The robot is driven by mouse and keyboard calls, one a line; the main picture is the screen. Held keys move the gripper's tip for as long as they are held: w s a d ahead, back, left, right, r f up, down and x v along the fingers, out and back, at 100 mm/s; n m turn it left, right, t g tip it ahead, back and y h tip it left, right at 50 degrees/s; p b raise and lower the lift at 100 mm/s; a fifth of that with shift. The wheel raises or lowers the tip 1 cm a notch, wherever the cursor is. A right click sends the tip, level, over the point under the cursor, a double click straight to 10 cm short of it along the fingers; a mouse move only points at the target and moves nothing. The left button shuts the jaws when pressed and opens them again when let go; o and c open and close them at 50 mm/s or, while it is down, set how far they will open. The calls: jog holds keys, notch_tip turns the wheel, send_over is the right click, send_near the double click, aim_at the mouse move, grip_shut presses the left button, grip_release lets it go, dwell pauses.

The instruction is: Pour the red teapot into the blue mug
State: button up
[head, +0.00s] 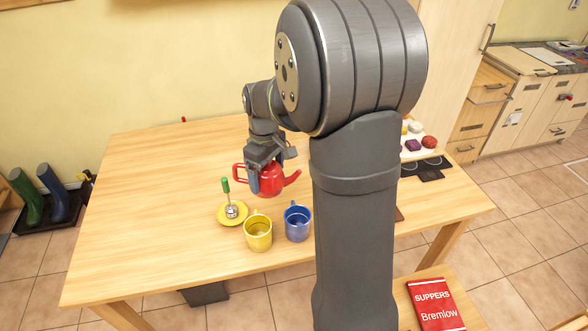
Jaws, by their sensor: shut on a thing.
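The red teapot (270,181) is in the head view, just behind the mugs, with its spout to the right and its handle to the left. My gripper (265,176) is above it and shut on it; the fingers hide part of its top and left side. The teapot looks about upright. I cannot tell whether it touches the table. The blue mug (298,226) stands upright on the table, in front and slightly right of the teapot. The spout is behind the mug and not over its opening.
A yellow mug (258,234) stands left of the blue mug. A yellow saucer (227,221) with a green-handled utensil (226,186) lies further left. My arm hides part of the table (150,220). Its left side is clear. A red book (435,303) lies at the lower right.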

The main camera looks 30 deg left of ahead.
jog(key=shift+s+a+r+m, duration=0.25)
jog(key=shift+s+a+m, duration=0.1)
jog(key=shift+s, duration=0.35)
jog(key=shift+s+f, duration=0.1)
jog(key=shift+f, duration=0.05)
jog(key=shift+f+y, duration=0.6)
jog(key=shift+f, duration=0.35)
jog(key=shift+r+g+y, duration=0.1)
jog(key=shift+g+y, duration=0.4)
jog(key=shift+y, duration=0.1)
jog(key=shift+d+f+g+y, duration=0.15)
jog(key=shift+f+g+y, duration=0.15)
jog(key=shift+f+y, duration=0.75)
dwell(4.6)
